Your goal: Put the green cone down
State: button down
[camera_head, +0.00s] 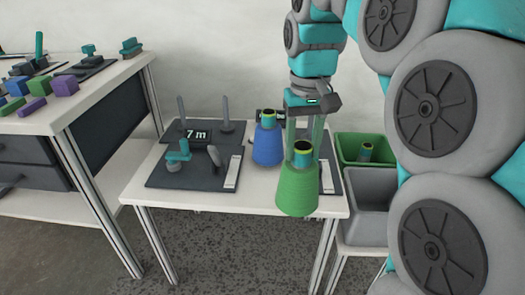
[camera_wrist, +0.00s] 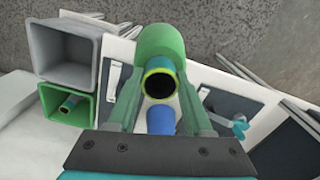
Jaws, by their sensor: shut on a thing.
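The green cone (camera_head: 297,190) is a yarn cone with a yellow-ringed tube at its narrow top. My gripper (camera_head: 304,145) is shut on the top of this cone. In the head view the cone appears in front of the blue cone, over the right part of the small white table (camera_head: 185,205); I cannot tell whether its base touches anything. In the wrist view the green cone (camera_wrist: 166,50) sits between the two fingers (camera_wrist: 158,85), its dark tube opening facing the camera.
A blue cone (camera_head: 267,143) stands behind the green one. Right are a green bin (camera_head: 375,146) holding a tube and a grey bin (camera_head: 366,190). A workbench (camera_head: 50,120) with coloured blocks stands far left.

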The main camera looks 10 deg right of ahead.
jog(key=w+a+f+p, duration=0.1)
jog(key=w+a+f, duration=0.1)
jog(key=w, duration=0.4)
jog(key=w+a+f+p, duration=0.1)
jog(key=w+a+f, duration=0.1)
jog(key=w, duration=0.4)
jog(key=shift+a+f, duration=0.3)
jog(key=shift+a, duration=0.15)
jog(key=shift+w, duration=0.1)
jog(key=shift+f, duration=0.15)
jog(key=shift+c, duration=1.5)
grip_release()
